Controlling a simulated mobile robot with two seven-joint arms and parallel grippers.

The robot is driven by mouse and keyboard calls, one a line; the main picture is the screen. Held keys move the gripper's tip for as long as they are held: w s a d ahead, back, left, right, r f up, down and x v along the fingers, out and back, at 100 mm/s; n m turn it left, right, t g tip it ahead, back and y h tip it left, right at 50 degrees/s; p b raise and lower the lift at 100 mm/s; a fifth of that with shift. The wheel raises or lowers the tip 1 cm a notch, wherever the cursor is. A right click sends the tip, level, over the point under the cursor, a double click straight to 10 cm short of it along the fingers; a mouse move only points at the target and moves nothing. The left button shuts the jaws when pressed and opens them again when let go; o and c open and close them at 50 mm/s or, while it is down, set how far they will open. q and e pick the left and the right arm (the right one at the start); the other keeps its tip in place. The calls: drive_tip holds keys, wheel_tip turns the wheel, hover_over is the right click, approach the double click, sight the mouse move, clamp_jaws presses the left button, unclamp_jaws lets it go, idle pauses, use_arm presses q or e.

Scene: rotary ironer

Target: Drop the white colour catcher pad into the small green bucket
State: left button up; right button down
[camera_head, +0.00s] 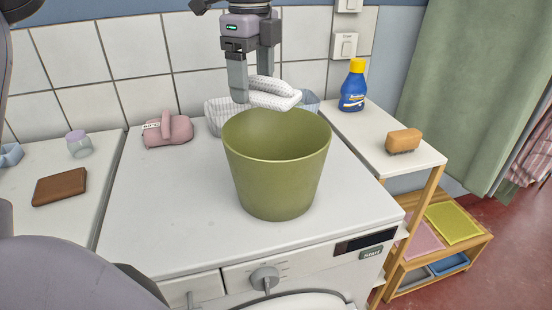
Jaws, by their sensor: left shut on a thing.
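The green bucket (276,165) stands upright and open on the white machine top. My left gripper (253,84) hangs above the bucket's back rim. It is shut on the white colour catcher pad (275,94), a dotted, folded-looking piece that shows mostly to the right of the fingers. In the picture the pad lies just above the back rim; whether it is over the opening or behind it is hard to tell. The inside bottom of the bucket is hidden. My right gripper is not in view.
A pale basket (214,112) stands behind the bucket. A pink item with a label (170,130) sits to its left, with a brown block (60,187) farther left. A blue bottle (353,88) and an orange brush (403,140) stand on the right shelf.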

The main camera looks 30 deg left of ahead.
sight(254, 110)
use_arm(q)
drive_tip(key=shift+s+f, duration=0.1)
drive_tip(key=shift+f, duration=0.45)
wheel_tip(254, 110, down, 5)
drive_tip(key=shift+r+b, duration=0.1)
drive_tip(key=shift+b, duration=0.9)
drive_tip(key=o, duration=1.1)
drive_tip(key=shift+c, duration=0.2)
drive_tip(key=shift+r, duration=0.15)
drive_tip(key=shift+r, duration=3.45)
